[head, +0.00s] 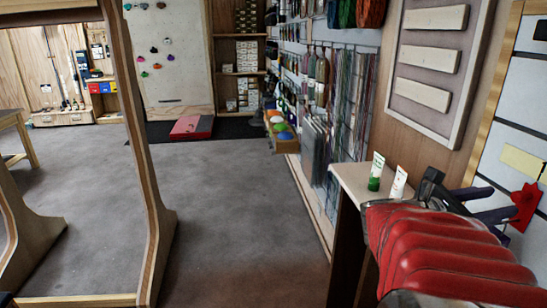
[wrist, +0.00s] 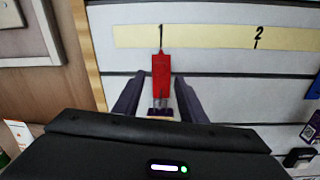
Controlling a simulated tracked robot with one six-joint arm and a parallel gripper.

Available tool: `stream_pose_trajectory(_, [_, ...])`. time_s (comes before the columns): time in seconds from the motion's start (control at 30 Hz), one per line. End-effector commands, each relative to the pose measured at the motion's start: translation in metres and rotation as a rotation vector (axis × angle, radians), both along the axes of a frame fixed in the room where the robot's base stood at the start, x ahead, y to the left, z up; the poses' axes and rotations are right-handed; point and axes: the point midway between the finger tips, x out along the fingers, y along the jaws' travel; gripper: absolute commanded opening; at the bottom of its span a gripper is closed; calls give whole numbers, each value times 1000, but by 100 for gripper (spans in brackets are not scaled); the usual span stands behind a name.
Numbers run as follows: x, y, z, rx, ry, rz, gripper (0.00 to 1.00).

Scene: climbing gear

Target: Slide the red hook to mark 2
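The red hook (wrist: 161,76) hangs on the pale slatted wall directly under mark 1 (wrist: 160,32) of a yellow strip (wrist: 210,38). Mark 2 (wrist: 258,36) is further right on the same strip. My gripper (wrist: 158,88) is open, with one dark finger on each side of the hook and a visible gap on both sides. The hook's lower end is partly hidden by my gripper's body. In the head view the red hook (head: 526,204) shows just beyond my gripper (head: 503,203) at the right edge; mark 2 is not visible there.
A blue object (wrist: 314,88) is on the wall right of mark 2. A black item (wrist: 299,157) and small tags sit lower right. The wall between hook and mark 2 looks clear.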

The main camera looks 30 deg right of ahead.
Motion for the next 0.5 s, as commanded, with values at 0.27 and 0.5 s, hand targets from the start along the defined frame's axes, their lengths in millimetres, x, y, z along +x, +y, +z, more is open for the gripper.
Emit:
stream_pose_trajectory(0.27, [-13, -31, 0, 1, 1, -3, 38])
stream_pose_trajectory(0.5, [-22, -57, -1, 1, 2, -1, 38])
